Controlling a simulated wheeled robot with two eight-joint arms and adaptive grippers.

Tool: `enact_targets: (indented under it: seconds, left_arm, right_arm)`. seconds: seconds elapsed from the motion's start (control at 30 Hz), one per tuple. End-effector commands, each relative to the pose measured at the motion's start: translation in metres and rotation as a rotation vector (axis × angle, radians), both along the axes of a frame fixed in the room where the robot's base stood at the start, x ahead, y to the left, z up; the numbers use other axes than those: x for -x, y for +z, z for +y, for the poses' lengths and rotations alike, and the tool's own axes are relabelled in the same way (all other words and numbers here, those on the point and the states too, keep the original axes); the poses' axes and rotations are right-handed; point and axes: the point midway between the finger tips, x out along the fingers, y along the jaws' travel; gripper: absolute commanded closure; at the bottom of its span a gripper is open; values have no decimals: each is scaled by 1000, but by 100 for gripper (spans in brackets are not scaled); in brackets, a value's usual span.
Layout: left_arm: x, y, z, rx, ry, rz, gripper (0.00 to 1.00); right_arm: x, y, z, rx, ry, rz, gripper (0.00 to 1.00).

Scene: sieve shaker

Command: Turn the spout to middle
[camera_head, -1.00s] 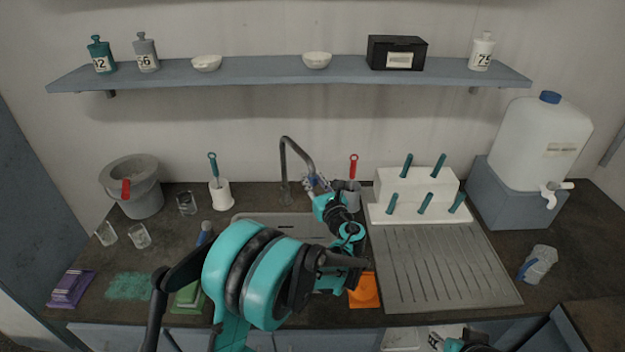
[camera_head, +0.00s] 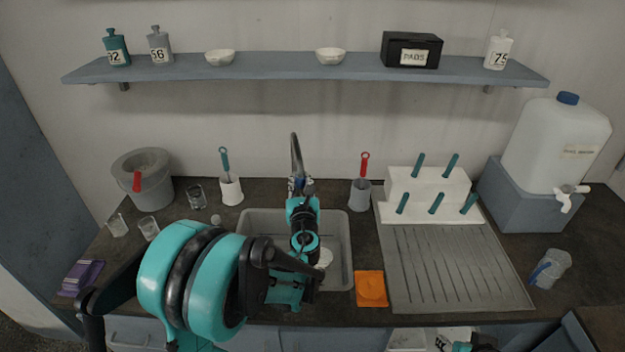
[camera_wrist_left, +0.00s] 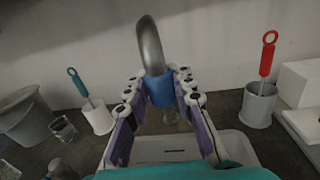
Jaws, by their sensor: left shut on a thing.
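The grey tap spout (camera_head: 296,152) arches up behind the sink and points straight out over its middle. In the left wrist view the spout (camera_wrist_left: 150,45) comes down to a blue collar (camera_wrist_left: 159,91) near its end. My left gripper (camera_head: 300,187) is at the spout's end. In the wrist view its two purple-padded fingers (camera_wrist_left: 160,98) stand on either side of the blue collar, shut on it. The spout's outlet is partly hidden by the gripper and arm. Part of my right arm shows at the bottom edge, too cut off to read its gripper.
The sink (camera_head: 338,225) lies under my left arm. Brushes stand in holders on both sides, the red-handled one (camera_head: 364,165) to the right. A rack with teal pegs (camera_head: 437,190), a drainboard (camera_head: 455,265) and a water container (camera_head: 555,140) are further right.

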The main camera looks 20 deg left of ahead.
Motion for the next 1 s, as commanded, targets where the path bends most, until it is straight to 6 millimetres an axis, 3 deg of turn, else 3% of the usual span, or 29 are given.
enact_targets:
  seconds: [0.33, 0.87, 0.9, 0.97, 1.0]
  left_arm:
    - [13, -1, 29, 0, 5, 1, 100]
    - [15, -1, 34, 0, 6, 1, 100]
    - [15, -1, 34, 0, 5, 1, 68]
    - [15, -1, 34, 0, 5, 1, 55]
    - [14, -1, 33, 0, 5, 1, 55]
  right_arm:
    - [0, -3, 0, 0, 0, 0, 60]
    - [0, -3, 0, 0, 0, 0, 60]
    - [0, -3, 0, 0, 0, 0, 60]
    - [0, -3, 0, 0, 0, 0, 60]
    - [0, -3, 0, 0, 0, 0, 60]
